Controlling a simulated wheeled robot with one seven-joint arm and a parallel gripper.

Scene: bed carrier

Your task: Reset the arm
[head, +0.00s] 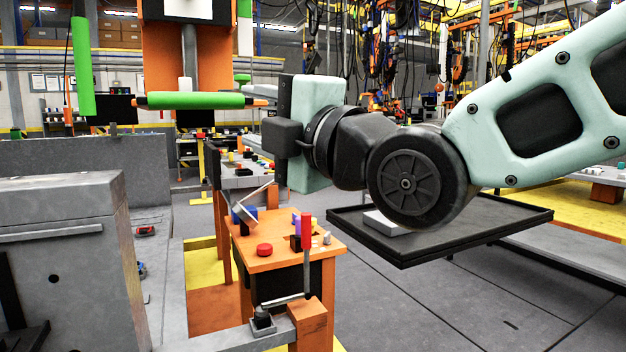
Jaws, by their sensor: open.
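My gripper (255,112) is at the end of my pale green and black arm, which reaches in from the right and points left. It is raised in the air above and behind the orange stand (285,258). The wrist and arm links are bent, with a large round black joint in front of the tray.
A black tray (470,235) lies below my arm, with a pale block (387,224) on it, partly hidden. A grey machine (65,260) fills the left. Grey floor is open at lower right.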

